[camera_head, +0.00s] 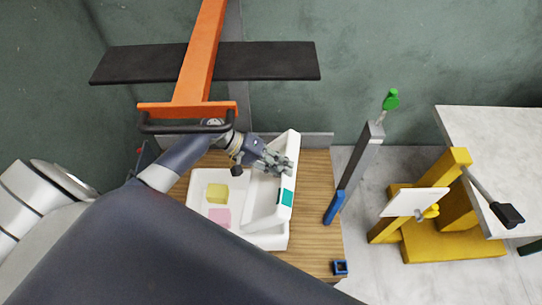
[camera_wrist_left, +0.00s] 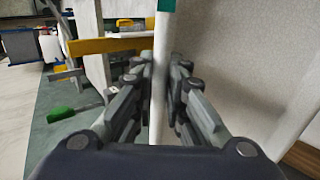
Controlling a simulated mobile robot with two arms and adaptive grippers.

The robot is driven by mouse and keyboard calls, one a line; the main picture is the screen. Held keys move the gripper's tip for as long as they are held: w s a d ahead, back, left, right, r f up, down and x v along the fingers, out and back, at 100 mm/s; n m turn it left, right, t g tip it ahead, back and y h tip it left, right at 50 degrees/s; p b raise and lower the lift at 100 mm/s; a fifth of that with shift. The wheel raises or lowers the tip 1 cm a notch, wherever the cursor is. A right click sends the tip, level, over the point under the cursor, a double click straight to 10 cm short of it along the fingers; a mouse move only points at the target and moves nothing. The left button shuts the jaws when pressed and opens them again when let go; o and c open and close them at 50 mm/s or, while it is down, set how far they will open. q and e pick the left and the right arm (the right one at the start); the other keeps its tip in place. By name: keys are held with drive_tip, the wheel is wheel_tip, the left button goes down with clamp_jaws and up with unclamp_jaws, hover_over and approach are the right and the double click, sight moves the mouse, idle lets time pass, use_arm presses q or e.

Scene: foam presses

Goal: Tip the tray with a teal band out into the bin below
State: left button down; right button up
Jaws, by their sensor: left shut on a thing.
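The white tray (camera_head: 285,168) with a teal band (camera_head: 287,197) is tilted steeply on its side at the right part of the bin. The band also shows at the top of the left wrist view (camera_wrist_left: 167,5). My left gripper (camera_head: 278,163) is shut on the tray's wall, with a finger on each side of the white edge in the left wrist view (camera_wrist_left: 159,85). The white bin (camera_head: 205,176) stands below on the wooden table. A yellow block (camera_head: 217,193) and a pink block (camera_head: 219,217) lie in it. My right gripper is not in view.
An orange press frame (camera_head: 195,70) with a black bar stands behind the wooden table (camera_head: 318,205). A grey and blue post (camera_head: 355,170) with a green knob rises to the right. A small blue square (camera_head: 340,267) lies near the table corner. A yellow press (camera_head: 440,225) stands farther right.

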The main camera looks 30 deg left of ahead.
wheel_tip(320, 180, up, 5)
drive_tip(key=p, duration=0.4)
use_arm(q)
drive_tip(key=w+d+f+g+y+b, duration=0.1)
drive_tip(key=d+f+g+y+b, duration=0.1)
drive_tip(key=d+f+y, duration=0.2)
drive_tip(key=w+d+f+g+y+b, duration=0.1)
drive_tip(key=d+f+y, duration=0.4)
drive_tip(key=f, duration=0.6)
drive_tip(key=shift+w+g+y+b, duration=0.4)
drive_tip(key=shift+w+y+b, duration=0.3)
drive_tip(key=shift+b, duration=0.45)
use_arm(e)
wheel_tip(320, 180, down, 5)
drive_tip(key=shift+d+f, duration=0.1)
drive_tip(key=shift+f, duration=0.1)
